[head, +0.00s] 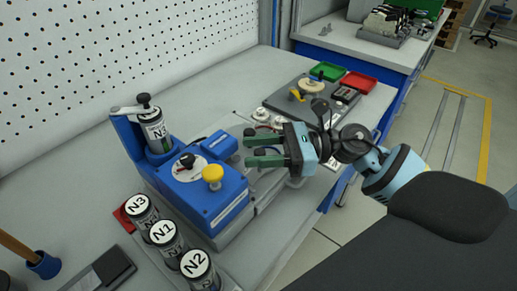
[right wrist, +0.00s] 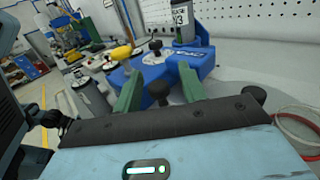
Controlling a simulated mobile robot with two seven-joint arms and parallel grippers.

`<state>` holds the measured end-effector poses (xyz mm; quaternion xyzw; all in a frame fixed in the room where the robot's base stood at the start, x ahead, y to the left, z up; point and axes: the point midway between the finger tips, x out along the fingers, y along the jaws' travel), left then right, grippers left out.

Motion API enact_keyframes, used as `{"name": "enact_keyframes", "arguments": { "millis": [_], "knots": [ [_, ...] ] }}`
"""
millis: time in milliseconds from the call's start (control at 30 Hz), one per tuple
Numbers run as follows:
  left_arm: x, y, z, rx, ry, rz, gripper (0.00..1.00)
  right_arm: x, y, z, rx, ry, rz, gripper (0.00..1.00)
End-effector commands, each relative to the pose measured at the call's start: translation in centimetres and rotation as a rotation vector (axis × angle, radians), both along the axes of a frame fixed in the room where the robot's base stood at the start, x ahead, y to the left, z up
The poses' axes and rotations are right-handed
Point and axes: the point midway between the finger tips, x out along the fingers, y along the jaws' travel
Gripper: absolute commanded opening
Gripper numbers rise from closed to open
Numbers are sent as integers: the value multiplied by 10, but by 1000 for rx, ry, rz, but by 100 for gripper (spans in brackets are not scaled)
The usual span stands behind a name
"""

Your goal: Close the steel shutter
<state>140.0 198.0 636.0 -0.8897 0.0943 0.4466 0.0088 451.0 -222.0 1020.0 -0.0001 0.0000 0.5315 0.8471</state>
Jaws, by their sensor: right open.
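A blue machine (head: 207,196) stands on the bench, with a dial, a yellow knob (head: 213,174) and an N3 canister (head: 156,135) held upright at its back left. I cannot clearly make out the steel shutter; it may be hidden by the machine or my gripper. My right gripper (head: 248,151) is open beside the machine's right side, its green fingers pointing left toward a small blue block (head: 221,144). In the right wrist view a black knob (right wrist: 158,92) shows between the spread fingers (right wrist: 160,84), and nothing is gripped. My left gripper is out of view.
Canisters labelled N3 (head: 141,208), N1 (head: 166,238) and N2 (head: 197,265) stand in front of the machine. Behind my gripper is a grey plate (head: 283,97) with parts, beside green (head: 326,70) and red (head: 359,82) trays. A pegboard wall (head: 80,80) bounds the bench.

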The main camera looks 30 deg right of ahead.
Motion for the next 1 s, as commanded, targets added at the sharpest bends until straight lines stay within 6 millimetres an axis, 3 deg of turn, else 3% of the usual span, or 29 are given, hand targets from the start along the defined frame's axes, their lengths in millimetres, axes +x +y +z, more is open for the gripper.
{"name": "enact_keyframes", "arguments": {
  "millis": [167, 633, 1000],
  "knots": [
    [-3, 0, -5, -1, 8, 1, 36, -4, -8, -2, 0, 3, 0, 41],
    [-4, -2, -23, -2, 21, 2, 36, -29, -61, -3, -1, 4, -1, 41],
    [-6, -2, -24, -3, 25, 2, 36, -34, -70, 0, -1, 0, 0, 41]
  ]
}}
